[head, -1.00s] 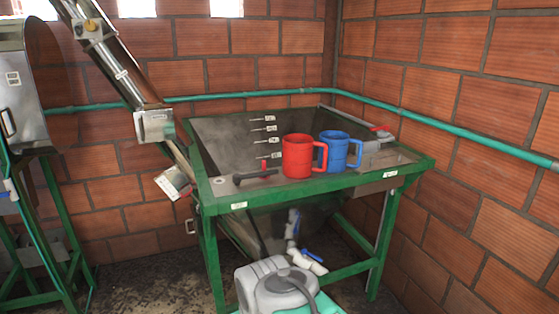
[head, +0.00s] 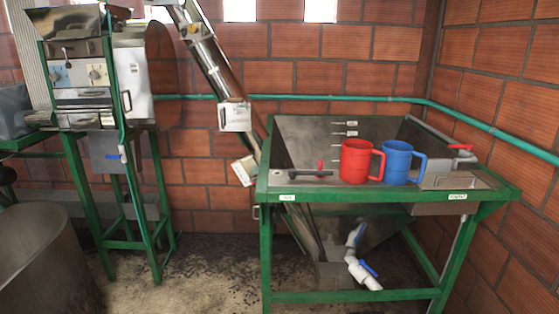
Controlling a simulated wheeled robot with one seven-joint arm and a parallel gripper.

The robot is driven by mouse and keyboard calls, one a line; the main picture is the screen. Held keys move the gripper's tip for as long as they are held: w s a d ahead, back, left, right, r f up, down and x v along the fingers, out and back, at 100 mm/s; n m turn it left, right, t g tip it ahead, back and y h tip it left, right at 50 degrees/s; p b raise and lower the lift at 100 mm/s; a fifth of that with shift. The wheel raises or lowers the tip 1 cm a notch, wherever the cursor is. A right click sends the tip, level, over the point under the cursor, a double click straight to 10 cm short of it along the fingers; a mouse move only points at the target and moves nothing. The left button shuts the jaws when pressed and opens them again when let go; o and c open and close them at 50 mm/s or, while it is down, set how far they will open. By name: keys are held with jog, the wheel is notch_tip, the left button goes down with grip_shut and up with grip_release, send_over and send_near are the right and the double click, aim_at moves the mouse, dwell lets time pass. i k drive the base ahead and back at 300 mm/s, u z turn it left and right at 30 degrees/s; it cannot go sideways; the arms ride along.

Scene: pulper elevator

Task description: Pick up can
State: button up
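No plainly recognisable can shows in the head view now. The two can-like vessels are a red mug (head: 355,161) and a blue mug (head: 396,163), both with handles on their right sides. They stand upright side by side on the front ledge of a green-framed metal tank table (head: 282,183). The red mug slightly overlaps the blue one. My gripper is out of view, so its state and distance from the mugs do not show.
A black-handled valve (head: 303,172) lies left of the red mug. A slanted metal elevator tube (head: 205,55) comes down behind the table's left side. A machine on a green stand (head: 85,190) and a large metal drum (head: 45,260) stand left. Floor (head: 215,270) between is open.

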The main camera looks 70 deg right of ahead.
aim_at(355, 155)
jog(key=u, duration=0.35)
jog(key=k, duration=1.2)
jog(key=z, duration=0.75)
